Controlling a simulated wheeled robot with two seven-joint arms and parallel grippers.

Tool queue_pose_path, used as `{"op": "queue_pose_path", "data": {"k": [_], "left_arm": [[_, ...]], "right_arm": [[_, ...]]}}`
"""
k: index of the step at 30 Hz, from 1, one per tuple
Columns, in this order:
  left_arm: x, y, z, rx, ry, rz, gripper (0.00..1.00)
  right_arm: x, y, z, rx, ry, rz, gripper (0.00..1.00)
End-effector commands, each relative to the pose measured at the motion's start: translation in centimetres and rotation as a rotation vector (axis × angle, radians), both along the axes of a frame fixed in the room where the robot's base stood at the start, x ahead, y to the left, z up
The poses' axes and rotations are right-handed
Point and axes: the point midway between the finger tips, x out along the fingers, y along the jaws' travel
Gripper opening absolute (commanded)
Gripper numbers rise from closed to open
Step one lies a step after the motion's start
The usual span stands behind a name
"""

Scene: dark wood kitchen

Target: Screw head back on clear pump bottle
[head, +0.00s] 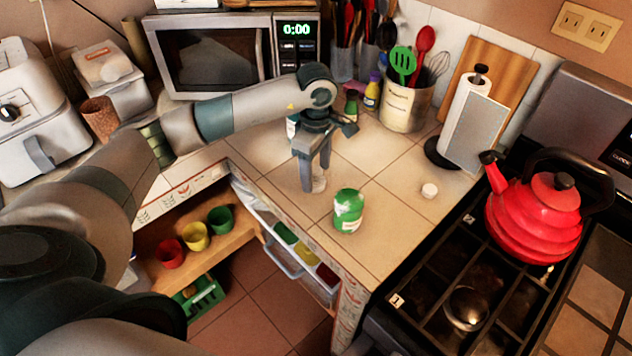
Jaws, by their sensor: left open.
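My left gripper (316,178) points down over the tiled counter, left of the middle. Its two fingers are apart. A white and teal item (292,126) is partly hidden behind my left arm. My right gripper is not in view.
A green and white jar (348,211) stands just right of my left gripper, near the counter edge. A red kettle (536,217) sits on the stove at right. A paper towel holder (468,120), utensil crock (405,103) and microwave (236,53) stand behind.

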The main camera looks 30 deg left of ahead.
Motion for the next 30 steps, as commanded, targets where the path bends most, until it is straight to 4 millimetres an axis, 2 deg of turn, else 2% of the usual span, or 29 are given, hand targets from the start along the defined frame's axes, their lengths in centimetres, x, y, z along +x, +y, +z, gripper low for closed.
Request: {"op": "queue_pose_path", "data": {"k": [3, 18, 20, 24, 30], "left_arm": [[-0.02, -0.05, -1.07, -0.001, 0.001, -0.001, 0.60], [0.01, -0.01, -1.11, -0.001, 0.000, -0.001, 0.60], [0.01, -0.01, -1.11, -0.001, 0.000, -0.001, 0.48], [0.01, -0.01, -1.11, -0.001, 0.000, -0.001, 0.16], [0.01, 0.00, -1.10, -0.001, 0.000, -0.001, 0.16]], "right_arm": [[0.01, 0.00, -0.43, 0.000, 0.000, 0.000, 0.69], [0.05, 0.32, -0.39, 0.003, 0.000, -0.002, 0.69], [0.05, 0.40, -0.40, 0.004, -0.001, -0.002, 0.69], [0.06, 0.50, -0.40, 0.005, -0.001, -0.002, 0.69], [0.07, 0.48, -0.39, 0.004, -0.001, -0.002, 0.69]]}}
